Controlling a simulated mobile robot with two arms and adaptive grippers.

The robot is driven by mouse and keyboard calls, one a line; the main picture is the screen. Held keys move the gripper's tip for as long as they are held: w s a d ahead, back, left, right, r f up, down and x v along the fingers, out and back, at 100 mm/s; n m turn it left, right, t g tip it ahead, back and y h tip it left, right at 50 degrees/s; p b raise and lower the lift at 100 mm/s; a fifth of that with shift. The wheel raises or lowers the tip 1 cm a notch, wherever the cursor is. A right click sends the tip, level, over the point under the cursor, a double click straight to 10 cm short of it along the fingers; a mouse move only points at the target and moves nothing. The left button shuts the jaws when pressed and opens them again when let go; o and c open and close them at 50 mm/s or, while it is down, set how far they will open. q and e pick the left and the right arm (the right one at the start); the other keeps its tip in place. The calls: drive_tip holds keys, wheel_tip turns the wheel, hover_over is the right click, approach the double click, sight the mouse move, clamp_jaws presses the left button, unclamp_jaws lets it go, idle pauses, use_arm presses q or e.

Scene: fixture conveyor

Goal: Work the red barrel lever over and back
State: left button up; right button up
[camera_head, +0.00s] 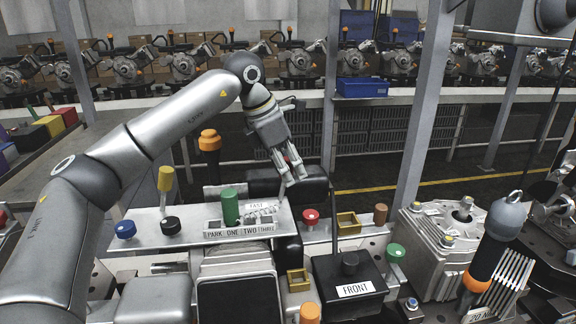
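No lever with a plainly red barrel stands out. A red round knob (311,215) stands right of the labelled plate (140,236), and a reddish-brown barrel (380,213) stands farther right. I cannot tell which one is the red barrel lever. My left gripper (295,180) hangs above and slightly left of the red knob, fingers pointing down. A narrow gap shows between its fingers, and nothing is seen in them. It is apart from the red knob. My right gripper does not show clearly.
A green barrel (230,205) stands at the PARK, ONE, TWO, THREE slots. Yellow (165,180) and orange (209,141) handles stand nearby, with blue (125,229) and black (170,225) knobs. A black FRONT box (346,275) stands in front of the red knob.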

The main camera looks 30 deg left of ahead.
use_arm(q)
drive_tip(key=shift+r, duration=0.1)
clamp_jaws()
drive_tip(key=shift+d+r+p, duration=0.1)
drive_tip(key=shift+d+p, duration=0.05)
drive_tip(key=shift+p, duration=0.35)
drive_tip(key=shift+w+d+g+y+p, duration=0.35)
drive_tip(key=shift+g+y+p, duration=0.2)
drive_tip(key=shift+p, duration=0.5)
drive_tip(key=shift+w+d+f+g+y+p, duration=0.25)
drive_tip(key=shift+f+y+p, duration=0.15)
drive_tip(key=shift+y+p, duration=0.2)
drive_tip(key=shift+o, duration=1.6)
unclamp_jaws()
drive_tip(key=shift+d, duration=0.1)
